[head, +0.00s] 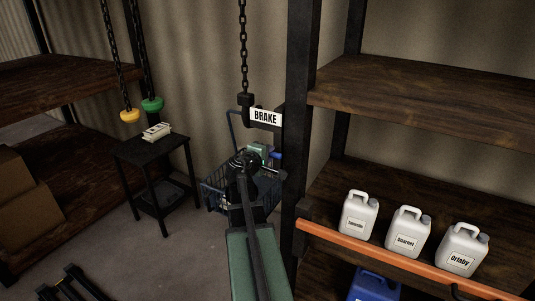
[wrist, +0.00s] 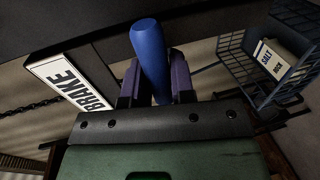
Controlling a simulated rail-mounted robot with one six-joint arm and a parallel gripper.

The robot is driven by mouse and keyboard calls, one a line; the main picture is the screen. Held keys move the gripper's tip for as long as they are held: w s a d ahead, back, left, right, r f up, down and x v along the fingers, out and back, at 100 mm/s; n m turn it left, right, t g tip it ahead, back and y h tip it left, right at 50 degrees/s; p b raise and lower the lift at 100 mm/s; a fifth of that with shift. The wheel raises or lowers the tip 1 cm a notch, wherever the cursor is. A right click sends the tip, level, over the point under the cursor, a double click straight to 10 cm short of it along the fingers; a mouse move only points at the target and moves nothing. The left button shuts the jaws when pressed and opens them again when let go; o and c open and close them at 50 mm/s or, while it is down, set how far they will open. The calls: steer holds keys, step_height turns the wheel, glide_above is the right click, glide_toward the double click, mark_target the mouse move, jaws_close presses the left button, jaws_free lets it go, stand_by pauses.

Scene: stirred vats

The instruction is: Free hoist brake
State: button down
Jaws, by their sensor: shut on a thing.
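The BRAKE sign (head: 265,117) is a white plate on a dark bracket beside the shelf post, under a hanging chain. In the wrist view the sign (wrist: 70,86) lies to the left of my gripper. A blue handle (wrist: 149,50), which looks like the brake lever's grip, stands between my fingers. My gripper (wrist: 153,80) is shut on this handle. In the head view only a small blue piece of the handle (head: 276,155) shows, below the sign; my arm covers most of the gripper there.
A blue wire basket (head: 212,193) stands behind my arm, with a labelled box (wrist: 273,58) in it. Shelves with white jugs (head: 408,230) and an orange rail (head: 390,257) lie right. Left are a black side table (head: 150,150) and hanging yellow (head: 130,116) and green (head: 152,104) pulls.

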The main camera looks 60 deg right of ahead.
steer(key=c, duration=1)
jaws_free()
steer(key=p+v, duration=0.2)
steer(key=v, duration=0.8)
steer(key=shift+a+r, duration=0.1)
steer(key=shift+a, duration=0.3)
